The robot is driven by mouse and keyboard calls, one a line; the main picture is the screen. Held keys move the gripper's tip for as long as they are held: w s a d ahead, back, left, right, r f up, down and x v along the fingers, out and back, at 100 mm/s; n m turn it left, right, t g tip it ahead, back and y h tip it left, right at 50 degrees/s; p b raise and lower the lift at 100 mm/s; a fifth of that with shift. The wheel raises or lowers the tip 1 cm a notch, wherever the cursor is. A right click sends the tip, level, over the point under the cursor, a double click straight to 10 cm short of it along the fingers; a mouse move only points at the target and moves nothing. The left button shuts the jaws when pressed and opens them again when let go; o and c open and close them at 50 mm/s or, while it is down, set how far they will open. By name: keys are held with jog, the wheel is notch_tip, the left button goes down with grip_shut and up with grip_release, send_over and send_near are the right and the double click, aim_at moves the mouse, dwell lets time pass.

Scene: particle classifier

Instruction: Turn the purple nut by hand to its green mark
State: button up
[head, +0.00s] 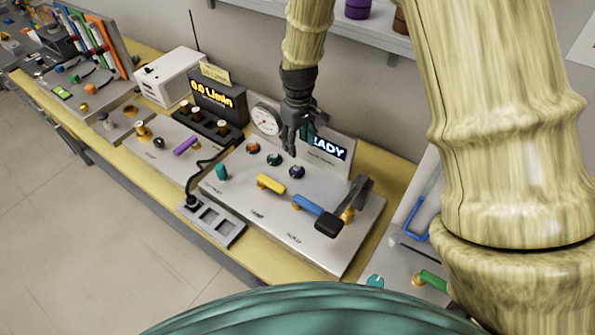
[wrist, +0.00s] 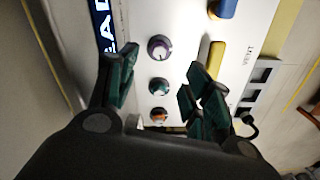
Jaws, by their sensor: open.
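My gripper (head: 291,150) hangs just above the row in the head view, fingers pointing down. In the wrist view my gripper (wrist: 160,85) is open with nothing between the fingertips. The green nut (wrist: 159,86) lies between the fingers in that view, and the orange-red nut (wrist: 158,115) is nearer the palm. I cannot make out the green mark.
A lit display (head: 327,148) and a round gauge (head: 266,121) stand behind the nuts. Yellow (head: 271,183) and blue (head: 307,204) handles lie in front, with a black lever (head: 331,222) at the right.

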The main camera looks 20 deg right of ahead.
aim_at(298, 167)
jog(key=shift+s+f+p, duration=0.1)
jog(key=shift+f+p, duration=1.8)
jog(key=shift+f, duration=3.6)
jog(key=c, duration=1)
